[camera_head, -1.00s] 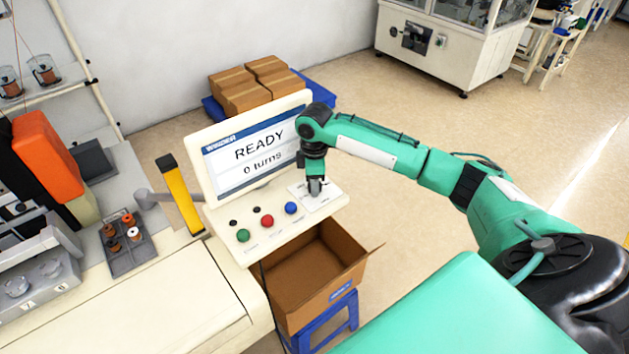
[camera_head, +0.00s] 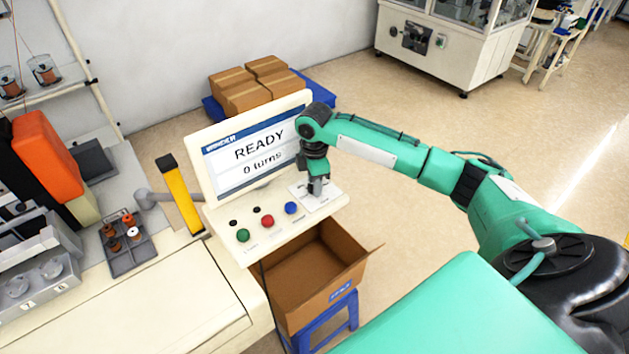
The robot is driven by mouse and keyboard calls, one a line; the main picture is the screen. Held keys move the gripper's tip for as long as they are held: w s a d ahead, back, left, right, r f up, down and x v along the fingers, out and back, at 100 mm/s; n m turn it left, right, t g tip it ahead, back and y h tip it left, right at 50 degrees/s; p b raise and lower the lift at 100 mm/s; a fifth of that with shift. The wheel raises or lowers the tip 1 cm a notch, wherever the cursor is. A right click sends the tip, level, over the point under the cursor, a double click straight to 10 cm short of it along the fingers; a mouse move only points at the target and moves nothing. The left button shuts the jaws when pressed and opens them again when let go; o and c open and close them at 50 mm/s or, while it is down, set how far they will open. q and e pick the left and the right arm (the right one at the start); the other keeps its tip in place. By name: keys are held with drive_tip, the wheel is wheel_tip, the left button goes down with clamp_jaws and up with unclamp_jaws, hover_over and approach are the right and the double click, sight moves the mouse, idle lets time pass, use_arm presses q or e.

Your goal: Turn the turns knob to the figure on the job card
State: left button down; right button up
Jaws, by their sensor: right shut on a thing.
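The winder console's screen (camera_head: 258,150) reads "READY" and "0 turns". Below it, the sloped panel (camera_head: 265,243) carries a green button (camera_head: 243,235), a red button (camera_head: 267,221) and a blue button (camera_head: 291,208). My right gripper (camera_head: 316,192) points down at a white plate (camera_head: 328,197) at the panel's right end. It is shut on the turns knob, which the fingers hide. I cannot make out a job card. My left gripper is not in view.
An open cardboard box (camera_head: 310,277) sits on a blue stool (camera_head: 330,322) below the panel. A yellow post (camera_head: 180,198) stands left of the screen. A tray of spools (camera_head: 128,243) lies on the bench. Stacked cartons (camera_head: 248,88) stand behind.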

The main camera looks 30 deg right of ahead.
drive_tip(key=o, duration=1)
drive_tip(key=shift+r, duration=0.25)
drive_tip(key=shift+r+b, duration=2.55)
drive_tip(key=shift+r, duration=4.2)
drive_tip(key=shift+f, duration=0.1)
